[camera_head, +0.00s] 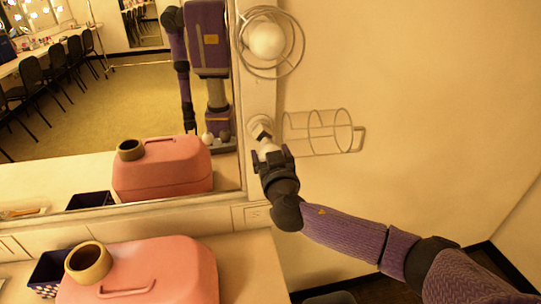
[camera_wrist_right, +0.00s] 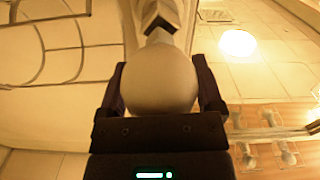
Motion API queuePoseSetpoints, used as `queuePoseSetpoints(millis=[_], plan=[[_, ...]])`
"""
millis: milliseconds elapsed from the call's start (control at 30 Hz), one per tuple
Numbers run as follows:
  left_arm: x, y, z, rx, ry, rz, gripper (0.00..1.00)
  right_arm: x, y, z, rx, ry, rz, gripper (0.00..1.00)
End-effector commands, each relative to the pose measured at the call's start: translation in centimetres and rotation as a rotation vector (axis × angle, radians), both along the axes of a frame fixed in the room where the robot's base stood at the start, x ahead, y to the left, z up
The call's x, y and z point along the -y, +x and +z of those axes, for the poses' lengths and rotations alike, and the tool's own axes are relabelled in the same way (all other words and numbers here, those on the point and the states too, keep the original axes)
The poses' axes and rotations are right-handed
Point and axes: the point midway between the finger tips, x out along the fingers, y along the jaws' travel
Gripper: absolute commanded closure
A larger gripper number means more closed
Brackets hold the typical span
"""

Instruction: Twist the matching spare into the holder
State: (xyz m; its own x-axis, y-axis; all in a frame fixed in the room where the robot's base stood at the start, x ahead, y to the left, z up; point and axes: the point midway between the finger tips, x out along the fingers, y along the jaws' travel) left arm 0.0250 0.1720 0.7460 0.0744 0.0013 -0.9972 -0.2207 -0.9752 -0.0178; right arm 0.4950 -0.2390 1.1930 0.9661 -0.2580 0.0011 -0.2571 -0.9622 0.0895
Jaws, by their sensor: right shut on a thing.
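My right gripper (camera_head: 268,160) is shut on a round white bulb (camera_head: 268,151), next to the mirror frame. In the right wrist view the bulb (camera_wrist_right: 160,85) fills the space between both fingers (camera_wrist_right: 162,90), its narrow neck pointing away from the gripper. The holder (camera_head: 258,124) is on the frame post just above the bulb, with a faceted dark and light part between them. I cannot tell whether the bulb's neck is seated in it. A wire guard (camera_head: 318,132) stands swung out to the right of the holder. My left gripper is not directly in view.
Another round bulb (camera_head: 267,40) sits in a wire cage above. The mirror (camera_head: 120,90) reflects my body and small pale round things. A pink case (camera_head: 180,268), a tan ring-shaped thing (camera_head: 88,262) and a dark bin (camera_head: 45,272) stand on the counter. The wall at right is bare.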

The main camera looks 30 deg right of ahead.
Motion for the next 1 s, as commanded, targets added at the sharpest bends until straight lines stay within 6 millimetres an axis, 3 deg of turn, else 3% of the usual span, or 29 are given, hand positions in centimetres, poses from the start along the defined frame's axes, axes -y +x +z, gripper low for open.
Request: queuePoseSetpoints(millis=[500,1000], plan=[[-0.74,0.00,-0.02,0.000,0.012,-0.005,0.41,-0.02,0.00,0.00,0.000,0.001,0.001,0.58],[0.00,0.01,-0.38,0.000,0.000,-0.001,0.41,-0.04,0.00,0.05,0.000,0.000,0.001,0.58]])
